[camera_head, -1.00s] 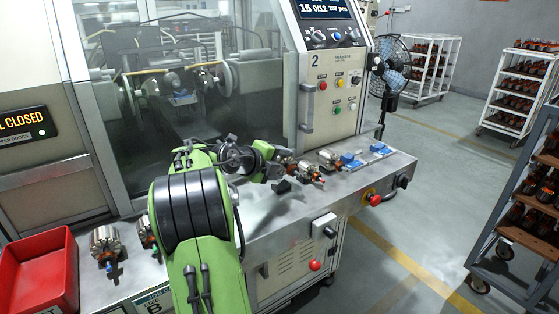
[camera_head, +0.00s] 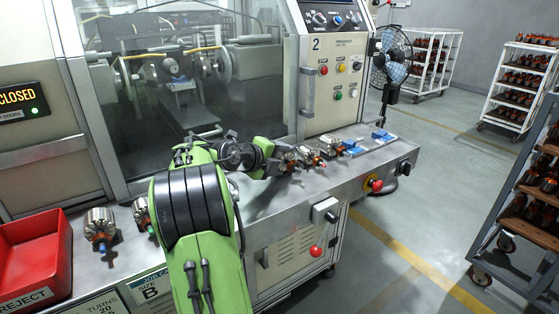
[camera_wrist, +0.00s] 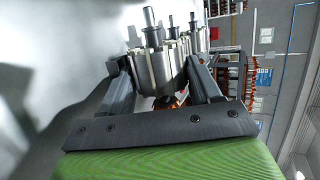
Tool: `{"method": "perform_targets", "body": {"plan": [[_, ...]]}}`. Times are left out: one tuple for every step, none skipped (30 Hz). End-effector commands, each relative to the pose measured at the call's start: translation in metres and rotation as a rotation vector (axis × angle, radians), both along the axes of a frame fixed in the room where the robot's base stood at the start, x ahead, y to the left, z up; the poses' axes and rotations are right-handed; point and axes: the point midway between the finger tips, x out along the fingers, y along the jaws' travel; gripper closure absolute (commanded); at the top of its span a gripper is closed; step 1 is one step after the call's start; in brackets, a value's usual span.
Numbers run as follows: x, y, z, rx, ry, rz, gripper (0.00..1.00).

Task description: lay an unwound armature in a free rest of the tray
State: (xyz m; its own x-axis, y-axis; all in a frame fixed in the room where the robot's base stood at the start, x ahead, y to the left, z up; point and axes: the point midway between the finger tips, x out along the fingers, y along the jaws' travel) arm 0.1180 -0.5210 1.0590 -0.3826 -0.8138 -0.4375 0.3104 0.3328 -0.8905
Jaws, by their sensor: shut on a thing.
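My gripper (camera_head: 276,162) is over the steel bench in front of the winding machine. In the wrist view my gripper (camera_wrist: 162,82) is shut on a steel armature (camera_wrist: 158,62), one finger on each side, its shaft pointing up. This held armature (camera_head: 288,158) is at the left end of a short row. Two more armatures (camera_head: 308,156) with red tips lie just right of it, the farther one (camera_head: 331,146) beside blue rests (camera_head: 380,135). My gripper hides whatever is under the held armature, so I cannot tell whether it touches a support.
Two armatures, one (camera_head: 100,229) near the red reject bin (camera_head: 35,262) and one (camera_head: 143,214) beside my arm, stand at the bench's left. The machine's glass front (camera_head: 190,80) is close behind. A red button (camera_head: 376,185) is at the bench's right end.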

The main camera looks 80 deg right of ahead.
Motion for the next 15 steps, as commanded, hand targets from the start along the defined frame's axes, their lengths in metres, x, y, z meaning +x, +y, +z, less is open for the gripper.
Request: {"method": "perform_targets", "body": {"plan": [[0.0007, 0.0018, -0.0111, 0.027, 0.006, 0.0, 0.87], [0.0008, 0.0018, -0.0115, 0.027, 0.006, 0.0, 0.87], [0.0009, 0.0018, -0.0121, 0.027, 0.006, 0.0, 0.87], [0.001, 0.0018, -0.0125, 0.027, 0.006, 0.002, 0.87], [0.001, 0.0018, -0.0128, 0.027, 0.006, 0.002, 0.87], [0.001, 0.0018, -0.0133, 0.027, 0.006, 0.002, 0.87], [0.0012, 0.0017, -0.0136, 0.028, 0.006, 0.002, 0.87], [0.0012, 0.0018, -0.014, 0.028, 0.006, 0.002, 0.87], [0.0013, 0.0017, -0.0144, 0.028, 0.006, 0.002, 0.87], [0.0014, 0.0018, -0.0148, 0.028, 0.005, 0.003, 0.87], [0.0014, 0.0017, -0.0152, 0.028, 0.005, 0.003, 0.87], [0.0016, 0.0017, -0.0155, 0.028, 0.006, 0.003, 0.87], [0.0016, 0.0017, -0.016, 0.028, 0.006, 0.003, 0.87], [0.0017, 0.0017, -0.0163, 0.029, 0.005, 0.004, 0.87], [0.0018, 0.0016, -0.0167, 0.029, 0.005, 0.004, 0.87]]}}
